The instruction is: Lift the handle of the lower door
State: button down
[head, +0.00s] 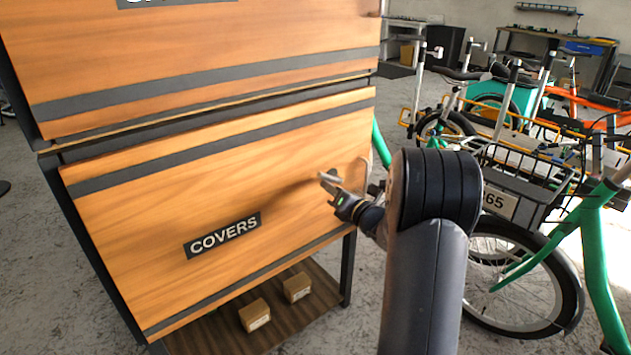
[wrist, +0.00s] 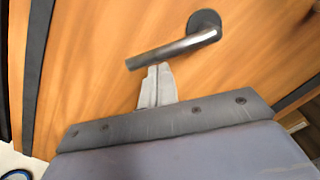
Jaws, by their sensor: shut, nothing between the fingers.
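The lower door (head: 150,200) is a wood-coloured panel with dark stripes and a "COVERS" label (head: 222,236); its upper edge stands slightly out from the frame. The handle of the lower door is a dark grey lever (wrist: 175,50) on a round rose in the wrist view, sloping down to the left from its pivot. In the head view the handle is mostly hidden by my gripper. My gripper (head: 330,180) is at the right part of the door. In the wrist view its fingers (wrist: 156,70) are shut and empty, with the tips just under the lever; I cannot tell if they touch it.
An upper door (head: 200,50) of the same wood is above. Two small cardboard boxes (head: 275,302) lie on the bottom shelf (head: 310,270). Green bikes (head: 525,260) with a black basket stand close on the right of my arm. Grey floor lies to the left.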

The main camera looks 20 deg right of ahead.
jog(key=r+m+p, duration=0.1)
jog(key=p, duration=0.1)
jog(key=r+m+p, duration=0.1)
jog(key=m+p, duration=0.1)
jog(key=shift+w+d+r, duration=0.1)
jog(key=shift+d+r, duration=0.1)
jog(key=shift+d, duration=0.2)
jog(key=m+p, duration=0.1)
jog(key=p, duration=0.1)
jog(key=d+r+m+p, duration=0.1)
jog(key=m+p, duration=0.1)
jog(key=d+m+p, duration=0.1)
jog(key=shift+w+d+r+m+p, duration=0.1)
jog(key=shift+w+r+m+p, duration=0.2)
jog(key=shift+w+m+p, duration=0.1)
jog(key=shift+d, duration=0.2)
